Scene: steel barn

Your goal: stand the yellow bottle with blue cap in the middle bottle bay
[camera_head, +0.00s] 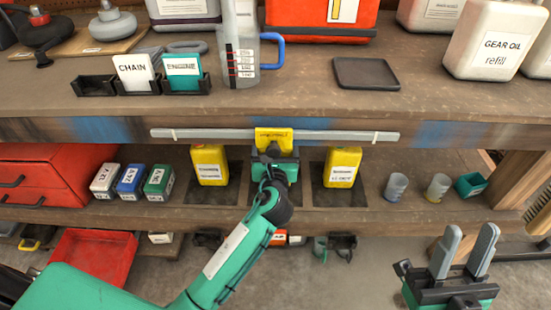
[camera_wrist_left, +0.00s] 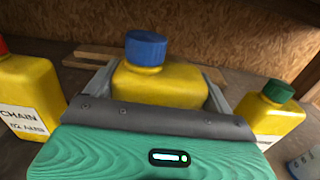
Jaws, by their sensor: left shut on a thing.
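The yellow bottle with blue cap (camera_wrist_left: 160,85) is between the fingers of my left gripper in the left wrist view. My left gripper (camera_head: 275,165) is shut on it at the middle of the lower shelf, between two other yellow bottles. In the head view the gripper hides most of the bottle and the middle bay. I cannot tell whether its base touches the shelf. A red-capped yellow bottle (camera_wrist_left: 28,95) stands left and a green-capped one (camera_wrist_left: 270,115) right; they show in the head view as well (camera_head: 209,165) (camera_head: 342,167). My right gripper (camera_head: 468,238) is open and empty at the lower right.
A grey bar (camera_head: 220,134) with a yellow lettered patch (camera_head: 273,134) at its middle runs along the upper shelf edge above the bays. Small boxes (camera_head: 129,180) stand left on the lower shelf; cups (camera_head: 396,187) stand right. A red bin (camera_head: 95,258) is below.

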